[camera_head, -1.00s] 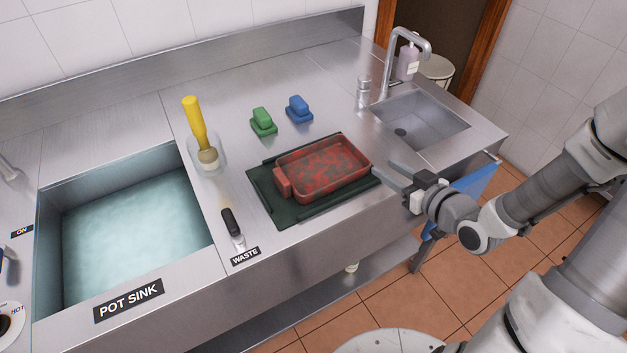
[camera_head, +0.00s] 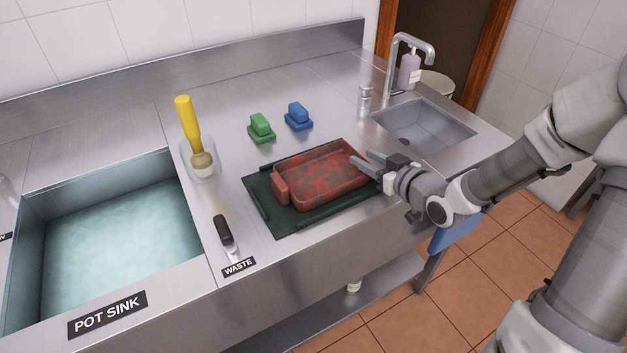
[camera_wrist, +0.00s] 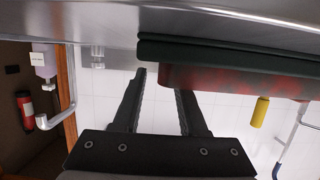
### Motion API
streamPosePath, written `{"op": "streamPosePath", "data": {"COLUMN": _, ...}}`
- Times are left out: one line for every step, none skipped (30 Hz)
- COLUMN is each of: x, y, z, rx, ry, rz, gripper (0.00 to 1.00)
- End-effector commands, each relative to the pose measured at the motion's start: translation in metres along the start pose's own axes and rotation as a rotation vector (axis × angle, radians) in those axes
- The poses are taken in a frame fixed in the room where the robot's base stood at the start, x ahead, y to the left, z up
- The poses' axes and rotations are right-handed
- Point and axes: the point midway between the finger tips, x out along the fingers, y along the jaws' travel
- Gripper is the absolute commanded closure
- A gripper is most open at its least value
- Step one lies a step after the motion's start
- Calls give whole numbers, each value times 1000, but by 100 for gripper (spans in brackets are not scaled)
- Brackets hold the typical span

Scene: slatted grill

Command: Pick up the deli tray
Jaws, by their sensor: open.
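The deli tray appears to be the red, dark-mottled rectangular tray (camera_head: 281,190) with a block-like handle at its left end. It sits level on a dark green board (camera_head: 262,211) on the steel counter. In the wrist view, which looks upside down, the tray (camera_wrist: 230,80) is at right, against the board (camera_wrist: 250,52). My gripper (camera_head: 358,158) is open and empty at the tray's right end, its fingertips overlapping the rim in the head view. In the wrist view the fingers (camera_wrist: 161,82) reach toward the tray's near end; whether they straddle the wall is unclear.
Green (camera_head: 261,128) and blue (camera_head: 298,116) blocks lie behind. A filled pot sink (camera_head: 115,245) is far left; a small basin with faucet (camera_head: 427,128) is at right.

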Motion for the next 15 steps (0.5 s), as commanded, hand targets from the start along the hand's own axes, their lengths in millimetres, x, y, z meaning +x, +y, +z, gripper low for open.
{"op": "streamPosePath", "data": {"x": 10, "y": 0, "z": 3, "rx": 0, "ry": 0, "rz": -2, "gripper": 58}}
{"op": "streamPosePath", "data": {"x": 15, "y": 0, "z": 3, "rx": -1, "ry": 1, "rz": -2, "gripper": 58}}
{"op": "streamPosePath", "data": {"x": 20, "y": 0, "z": 2, "rx": 0, "ry": 1, "rz": -2, "gripper": 58}}
{"op": "streamPosePath", "data": {"x": 23, "y": 0, "z": 2, "rx": 0, "ry": 1, "rz": -1, "gripper": 58}}
{"op": "streamPosePath", "data": {"x": 26, "y": 0, "z": 2, "rx": -1, "ry": 0, "rz": -1, "gripper": 58}}
{"op": "streamPosePath", "data": {"x": 29, "y": 0, "z": 2, "rx": -1, "ry": 0, "rz": -1, "gripper": 58}}
{"op": "streamPosePath", "data": {"x": 30, "y": 0, "z": 2, "rx": 0, "ry": 0, "rz": -1, "gripper": 58}}
{"op": "streamPosePath", "data": {"x": 31, "y": 0, "z": 1, "rx": 0, "ry": -1, "rz": -1, "gripper": 58}}
{"op": "streamPosePath", "data": {"x": 32, "y": 0, "z": 1, "rx": 0, "ry": -1, "rz": 0, "gripper": 58}}
{"op": "streamPosePath", "data": {"x": 32, "y": 0, "z": 1, "rx": 0, "ry": -1, "rz": 0, "gripper": 58}}
{"op": "streamPosePath", "data": {"x": 32, "y": 0, "z": 1, "rx": 0, "ry": -1, "rz": 0, "gripper": 58}}
{"op": "streamPosePath", "data": {"x": 32, "y": 1, "z": 1, "rx": 0, "ry": -1, "rz": 1, "gripper": 58}}
{"op": "streamPosePath", "data": {"x": 32, "y": 1, "z": 1, "rx": 0, "ry": -1, "rz": 1, "gripper": 58}}
{"op": "streamPosePath", "data": {"x": 32, "y": 1, "z": 1, "rx": 0, "ry": -1, "rz": 1, "gripper": 58}}
{"op": "streamPosePath", "data": {"x": 32, "y": 1, "z": 1, "rx": 0, "ry": -1, "rz": 1, "gripper": 64}}
